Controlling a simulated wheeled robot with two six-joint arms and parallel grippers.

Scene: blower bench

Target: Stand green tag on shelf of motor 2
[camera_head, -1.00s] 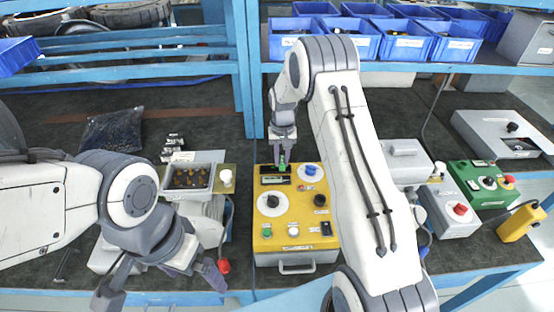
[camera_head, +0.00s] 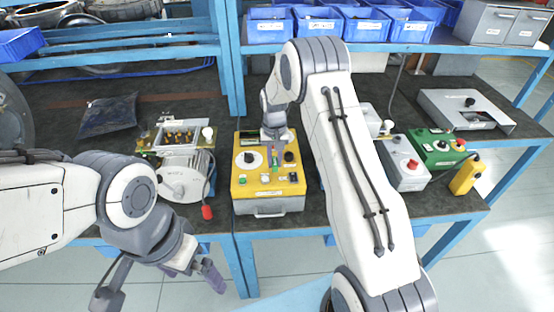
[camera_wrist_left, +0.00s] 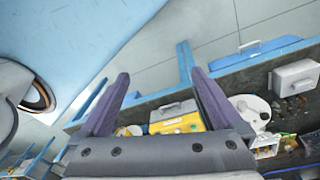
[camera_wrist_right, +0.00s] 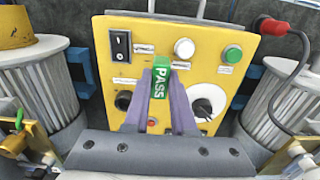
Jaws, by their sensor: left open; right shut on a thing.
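My right gripper (camera_head: 274,150) is shut on the green tag (camera_head: 274,159), above the yellow control box (camera_head: 268,206). In the right wrist view the tag (camera_wrist_right: 160,90) reads PASS and stands between the fingers, in front of the box's panel (camera_wrist_right: 150,58). A grey motor (camera_head: 186,176) stands left of the box. The right wrist view shows ribbed motor bodies on both sides, at the left (camera_wrist_right: 35,85) and the right (camera_wrist_right: 285,105). I cannot tell which is motor 2, and I see no shelf clearly. My left gripper (camera_head: 160,283) is open and empty, in front of the bench.
A red plug (camera_head: 207,212) hangs on a cable by the left motor. A green box (camera_head: 438,148) and a grey box with a red button (camera_head: 405,165) stand at the right. My right arm hides part of the bench.

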